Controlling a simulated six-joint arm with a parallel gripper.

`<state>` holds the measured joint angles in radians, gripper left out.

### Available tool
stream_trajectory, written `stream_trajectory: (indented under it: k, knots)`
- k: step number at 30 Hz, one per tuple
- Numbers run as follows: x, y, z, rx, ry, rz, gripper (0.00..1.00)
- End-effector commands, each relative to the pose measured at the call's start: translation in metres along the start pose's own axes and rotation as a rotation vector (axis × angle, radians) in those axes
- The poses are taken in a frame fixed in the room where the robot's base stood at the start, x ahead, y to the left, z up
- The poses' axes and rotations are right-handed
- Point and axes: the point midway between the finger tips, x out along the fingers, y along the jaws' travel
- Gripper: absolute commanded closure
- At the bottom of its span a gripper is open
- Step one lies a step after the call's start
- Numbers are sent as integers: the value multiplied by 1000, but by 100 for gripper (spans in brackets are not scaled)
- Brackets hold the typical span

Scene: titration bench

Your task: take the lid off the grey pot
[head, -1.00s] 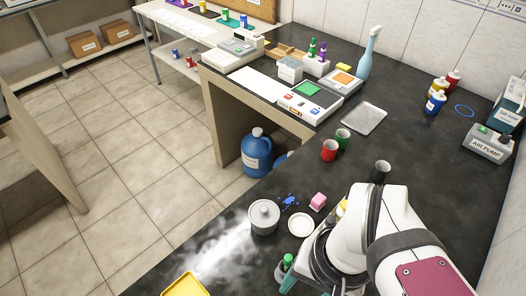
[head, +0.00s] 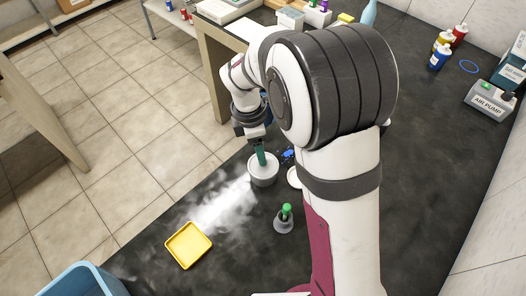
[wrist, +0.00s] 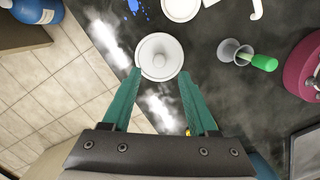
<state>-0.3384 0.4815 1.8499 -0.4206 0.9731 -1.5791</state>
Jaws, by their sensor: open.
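The grey pot (head: 263,178) stands on the dark bench near its left edge. Its round pale lid (wrist: 148,62) with a central knob (wrist: 159,59) is on it in the wrist view. My gripper (wrist: 159,72) is open, its two green fingers apart, with the lid showing between and beyond the tips. In the head view my gripper (head: 261,156) points down over the pot and partly hides the lid. I cannot tell whether the fingers touch the lid.
A white dish (wrist: 181,8), a blue splat (head: 288,154) and a grey holder with a green-topped item (head: 284,219) are close by. A yellow tray (head: 189,245) lies nearer the front. My arm hides much of the bench's middle.

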Motion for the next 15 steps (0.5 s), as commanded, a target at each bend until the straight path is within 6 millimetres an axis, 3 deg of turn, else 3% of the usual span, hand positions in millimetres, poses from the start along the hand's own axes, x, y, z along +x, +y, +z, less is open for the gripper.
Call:
stream_trajectory:
  k: [7,15]
  knots:
    - [46,0,2,1,0,-4,40]
    - [51,1,2,2,0,0,42]
